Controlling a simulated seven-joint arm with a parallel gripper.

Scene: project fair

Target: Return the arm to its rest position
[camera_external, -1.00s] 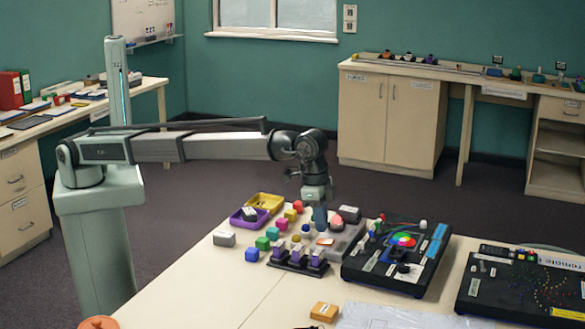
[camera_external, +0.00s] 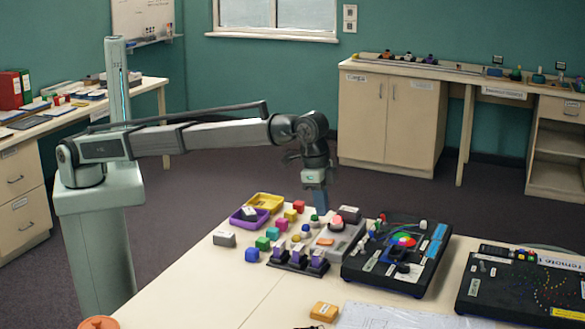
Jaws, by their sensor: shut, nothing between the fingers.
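My gripper (camera_external: 320,203) hangs from the end of my outstretched arm, pointing down. It is shut and holds nothing. It is above the far part of the cream table (camera_external: 200,277), over or just behind a group of small coloured blocks and a grey box (camera_external: 342,238). The fingertips are small in this view, and their exact height above the objects cannot be told.
A yellow tray (camera_external: 264,202) and a purple tray (camera_external: 249,218) stand left of my gripper, with several coloured blocks nearby. Purple-topped pieces sit on a dark stand (camera_external: 297,260). Black panels (camera_external: 397,252) (camera_external: 525,288) lie to the right. The table's left front is clear.

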